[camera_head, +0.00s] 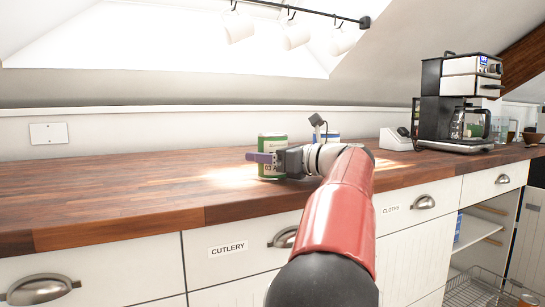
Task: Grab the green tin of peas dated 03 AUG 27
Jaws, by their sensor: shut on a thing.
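A green tin (272,145) with a pale top rim stands upright on the wooden counter, left of the middle of the camera_head view. My gripper (262,158) reaches in from the right and is shut on the green tin, with a purple finger across its front. The finger and gripper body hide part of the label, and no date can be read at this size.
A black and steel coffee machine (470,90) stands at the right of the counter (120,195), with glasses and a bowl beyond it. Mugs (295,32) hang from a rail above. The counter's left side is clear. The cupboard below right stands open.

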